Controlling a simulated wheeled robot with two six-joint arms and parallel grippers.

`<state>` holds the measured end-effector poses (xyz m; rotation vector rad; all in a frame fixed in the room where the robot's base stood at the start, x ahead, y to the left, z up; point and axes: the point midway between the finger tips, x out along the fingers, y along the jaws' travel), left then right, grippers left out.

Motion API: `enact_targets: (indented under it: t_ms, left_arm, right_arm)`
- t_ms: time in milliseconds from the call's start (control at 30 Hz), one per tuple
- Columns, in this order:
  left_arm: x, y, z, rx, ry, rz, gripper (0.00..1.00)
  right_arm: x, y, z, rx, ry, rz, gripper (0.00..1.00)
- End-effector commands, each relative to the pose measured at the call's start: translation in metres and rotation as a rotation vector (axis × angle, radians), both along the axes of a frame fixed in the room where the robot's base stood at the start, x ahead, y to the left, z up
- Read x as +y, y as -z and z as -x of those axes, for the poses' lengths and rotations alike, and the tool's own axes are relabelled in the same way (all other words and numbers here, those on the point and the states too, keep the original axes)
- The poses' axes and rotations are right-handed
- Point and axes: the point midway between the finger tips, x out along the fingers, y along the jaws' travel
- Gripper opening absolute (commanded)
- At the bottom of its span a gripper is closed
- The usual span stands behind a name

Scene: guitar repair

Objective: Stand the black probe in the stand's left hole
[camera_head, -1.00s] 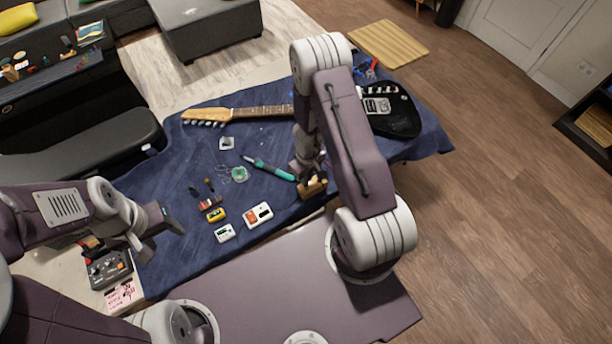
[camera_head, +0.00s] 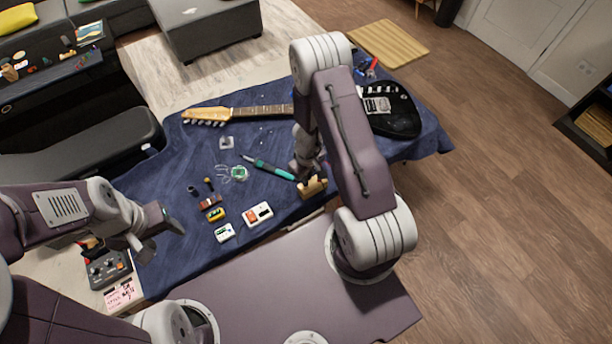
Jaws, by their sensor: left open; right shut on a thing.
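A small tan wooden block (camera_head: 313,188), which looks like the stand, sits near the front edge of the blue cloth. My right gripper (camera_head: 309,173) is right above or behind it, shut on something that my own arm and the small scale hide. I cannot make out the black probe or the stand's holes clearly. My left gripper (camera_head: 166,238) is open and empty, over the left front of the cloth, well away from the block.
A teal pen-like tool (camera_head: 268,168) lies just left of the block. A red-and-white device (camera_head: 257,214), a yellow box (camera_head: 215,214) and a white box (camera_head: 224,232) lie nearer the front. The guitar neck (camera_head: 250,111) and black body (camera_head: 396,119) lie behind.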

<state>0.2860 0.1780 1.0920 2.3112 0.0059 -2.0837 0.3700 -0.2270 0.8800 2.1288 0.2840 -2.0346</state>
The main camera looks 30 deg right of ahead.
Motion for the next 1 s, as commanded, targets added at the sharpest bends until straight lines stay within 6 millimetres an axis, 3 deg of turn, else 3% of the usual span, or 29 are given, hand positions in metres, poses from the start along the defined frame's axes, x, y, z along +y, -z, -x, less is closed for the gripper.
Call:
enact_targets:
  t_ms: [1000]
  left_arm:
    - [0.0,0.027,0.0,0.0,0.0,0.0,0.55]
  right_arm:
    - [0.0,0.026,0.0,0.0,0.0,0.0,0.0]
